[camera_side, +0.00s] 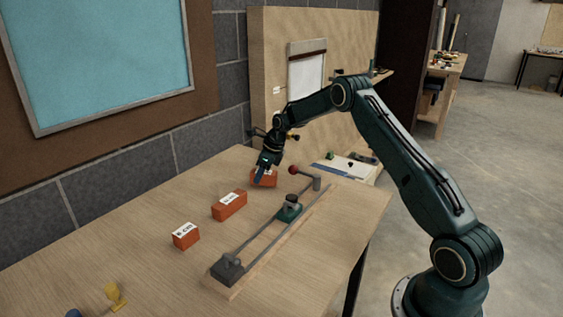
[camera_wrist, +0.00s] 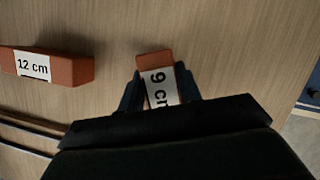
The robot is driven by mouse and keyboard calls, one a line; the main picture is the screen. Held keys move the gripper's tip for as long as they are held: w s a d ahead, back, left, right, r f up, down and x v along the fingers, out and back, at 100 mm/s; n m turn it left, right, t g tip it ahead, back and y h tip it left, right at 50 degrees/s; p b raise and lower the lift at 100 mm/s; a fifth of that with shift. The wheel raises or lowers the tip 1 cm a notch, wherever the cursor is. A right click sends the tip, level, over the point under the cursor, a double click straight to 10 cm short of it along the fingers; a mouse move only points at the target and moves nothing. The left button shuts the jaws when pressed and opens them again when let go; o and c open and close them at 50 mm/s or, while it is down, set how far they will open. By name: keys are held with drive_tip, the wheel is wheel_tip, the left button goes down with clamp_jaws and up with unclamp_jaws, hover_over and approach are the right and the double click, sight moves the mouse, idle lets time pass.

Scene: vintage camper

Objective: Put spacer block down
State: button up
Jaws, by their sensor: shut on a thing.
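The spacer block (camera_side: 263,180) is orange-red with a white label. In the wrist view the block (camera_wrist: 153,63) reads "9 cm" and sits between the dark fingers of my gripper (camera_wrist: 160,93). My gripper (camera_side: 266,170) is shut on it, pointing down over the far part of the wooden table. The block is at or just above the tabletop; I cannot tell whether it touches. Its near end is partly hidden by my gripper in the wrist view.
A similar block marked 12 cm (camera_side: 229,207), also in the wrist view (camera_wrist: 72,70), and a shorter block (camera_side: 186,237) lie in front. A rail fixture (camera_side: 228,268) with a green slider (camera_side: 289,212) runs to their right. Bare wooden table (camera_side: 130,235) lies left of the blocks.

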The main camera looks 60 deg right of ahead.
sight(273, 173)
drive_tip(key=shift+f, duration=0.3)
drive_tip(key=shift+f, duration=0.15)
drive_tip(key=o, duration=1)
drive_tip(key=shift+o, duration=0.2)
drive_tip(key=v, duration=1.1)
drive_tip(key=shift+s+r, duration=0.15)
drive_tip(key=shift+r, duration=0.15)
drive_tip(key=shift+s+r, duration=0.1)
drive_tip(key=shift+r, duration=0.2)
